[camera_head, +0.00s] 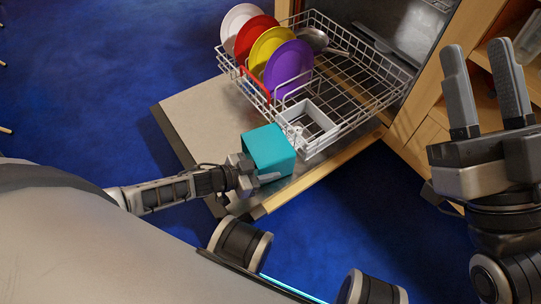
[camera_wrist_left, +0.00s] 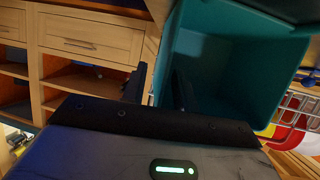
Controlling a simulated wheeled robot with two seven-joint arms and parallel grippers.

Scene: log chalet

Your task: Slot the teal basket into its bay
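The teal basket (camera_head: 268,148) is at the near side of the dish rack, over the lowered door, close to the white square frame (camera_head: 308,122) at the rack's near corner. I cannot tell whether it touches the door. My left gripper (camera_head: 252,170) is at its near left side. In the left wrist view, one dark finger is outside the teal basket (camera_wrist_left: 225,75) and the other overlaps its inside, with a gap beside the near wall. The left gripper (camera_wrist_left: 160,88) looks open. My right gripper (camera_head: 486,90) is open, empty and upright at the far right.
The wire rack (camera_head: 355,112) holds several coloured plates (camera_head: 289,66) and a metal ladle (camera_head: 315,40). The open door (camera_head: 190,105) lies beneath it. Wooden cabinets (camera_head: 430,125) stand at the right, also in the left wrist view (camera_wrist_left: 88,42).

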